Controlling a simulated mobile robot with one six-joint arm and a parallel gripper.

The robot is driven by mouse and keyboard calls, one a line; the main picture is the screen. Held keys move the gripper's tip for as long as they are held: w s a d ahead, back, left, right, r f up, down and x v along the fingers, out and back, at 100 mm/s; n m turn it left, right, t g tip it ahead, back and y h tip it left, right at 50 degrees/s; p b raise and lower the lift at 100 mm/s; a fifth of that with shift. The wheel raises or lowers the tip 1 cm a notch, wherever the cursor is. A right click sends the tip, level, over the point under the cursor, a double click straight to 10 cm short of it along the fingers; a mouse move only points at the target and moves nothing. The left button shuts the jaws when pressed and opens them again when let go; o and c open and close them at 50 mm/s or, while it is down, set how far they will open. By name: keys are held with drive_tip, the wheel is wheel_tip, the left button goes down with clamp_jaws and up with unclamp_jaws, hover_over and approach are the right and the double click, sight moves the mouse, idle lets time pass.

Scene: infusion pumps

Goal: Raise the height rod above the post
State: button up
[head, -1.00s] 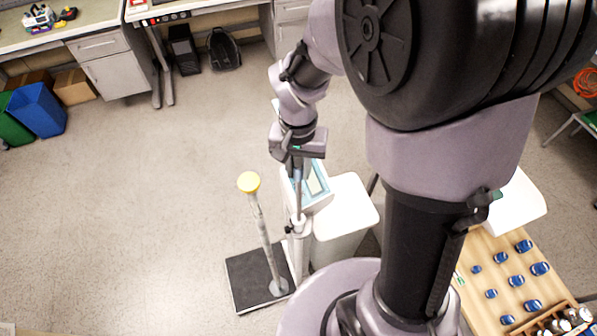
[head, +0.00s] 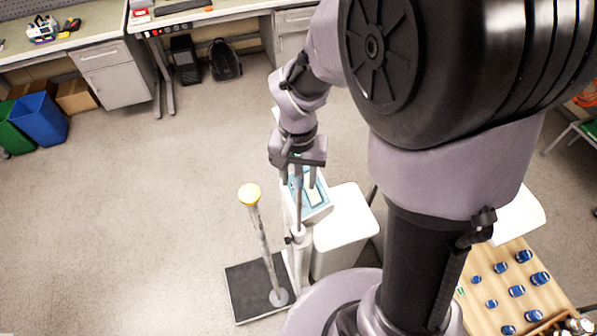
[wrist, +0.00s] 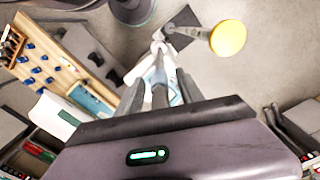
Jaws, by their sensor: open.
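The white post (head: 300,262) stands upright beside the scale's dark platform (head: 245,292). The thin grey height rod (head: 299,208) sticks up out of the post's top. My gripper (head: 299,186) is open, pointing down over the rod's upper part, with a finger on either side. In the wrist view the rod (wrist: 160,92) runs between the spread fingers of my gripper (wrist: 160,86) toward the post below. The rod's top is hidden by my gripper; I cannot tell whether a finger touches it.
A pole with a yellow round top (head: 249,194) stands on the platform, left of the post. A blue-framed panel (head: 314,196) and a white cabinet (head: 345,225) are close on the right. A wooden board with blue items (head: 500,290) is further right. Floor at left is clear.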

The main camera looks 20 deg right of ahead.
wheel_tip(320, 180, up, 17)
drive_tip(key=p, duration=0.2)
drive_tip(key=shift+r, duration=0.2)
drive_tip(key=s+a+f+t+b, duration=0.1)
drive_tip(key=s+f+b, duration=0.3)
drive_tip(key=f+b, duration=0.7)
drive_tip(key=s+a+f+t+y+b, duration=0.1)
drive_tip(key=s+f+t+b, duration=0.2)
drive_tip(key=f+b, duration=0.8)
drive_tip(key=s+a+f+n+t+y+b, duration=0.1)
drive_tip(key=s+f+b, duration=0.4)
drive_tip(key=f+b, duration=0.6)
drive_tip(key=shift+s+a+f+t+b, duration=0.25)
drive_tip(key=shift+f+t+b, duration=0.15)
drive_tip(key=shift+b, duration=0.35)
drive_tip(key=shift+c, duration=0.2)
